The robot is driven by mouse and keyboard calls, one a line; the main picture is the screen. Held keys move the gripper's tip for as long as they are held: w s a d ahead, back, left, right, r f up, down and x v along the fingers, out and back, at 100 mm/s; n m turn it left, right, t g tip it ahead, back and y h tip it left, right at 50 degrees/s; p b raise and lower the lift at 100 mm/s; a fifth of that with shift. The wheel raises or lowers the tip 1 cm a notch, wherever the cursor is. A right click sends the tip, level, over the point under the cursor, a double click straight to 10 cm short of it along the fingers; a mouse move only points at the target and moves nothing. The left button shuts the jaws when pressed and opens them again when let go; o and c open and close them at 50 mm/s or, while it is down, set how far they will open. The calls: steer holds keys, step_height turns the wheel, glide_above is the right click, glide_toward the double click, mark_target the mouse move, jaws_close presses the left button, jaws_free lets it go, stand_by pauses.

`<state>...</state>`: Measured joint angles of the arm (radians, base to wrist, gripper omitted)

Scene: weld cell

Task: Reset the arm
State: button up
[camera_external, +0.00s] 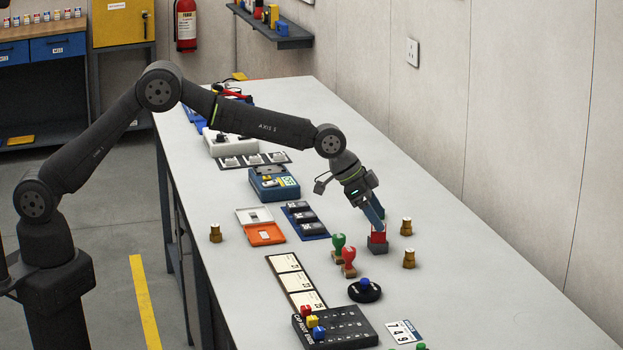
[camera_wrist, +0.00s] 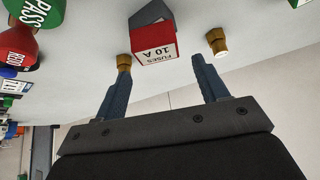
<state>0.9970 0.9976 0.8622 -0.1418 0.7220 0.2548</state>
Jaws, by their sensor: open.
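My arm reaches out over the long bench, and my gripper (camera_external: 376,216) points down and away near the middle of the bench. In the wrist view my gripper (camera_wrist: 160,75) has its two blue fingers wide apart with nothing between them. A red and grey box labelled "FUSES 10 A" (camera_wrist: 153,44) stands just beyond the fingertips. In the external view this fuse box (camera_external: 378,240) is right by the fingers; whether they touch it I cannot tell.
Brass fittings (camera_external: 406,227) (camera_external: 409,259) stand near the fuse box. Green (camera_external: 338,246) and red (camera_external: 349,262) stamps are close on its left. A black pad with a blue knob (camera_external: 365,290) and a black key board (camera_external: 334,327) are nearer. The bench's right side (camera_external: 470,270) is clear.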

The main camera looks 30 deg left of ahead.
step_height(320, 180, down, 2)
steer(key=shift+f, duration=0.2)
steer(key=v, duration=1.2)
steer(key=x, duration=1.2)
steer(key=shift+f, duration=0.35)
steer(key=r, duration=0.5)
steer(key=shift+s+r, duration=0.1)
steer(key=shift+s, duration=0.25)
steer(key=s+r, duration=0.6)
steer(key=s, duration=0.6)
steer(key=s+d+f+n+t+y, duration=0.1)
steer(key=s+d+f+n+t, duration=0.2)
steer(key=s+d, duration=1)
steer(key=w+f+n+g, duration=0.1)
steer(key=w+f, duration=0.3)
steer(key=w, duration=0.3)
steer(key=shift+w+d+f, duration=0.15)
steer(key=shift+d+f, duration=0.1)
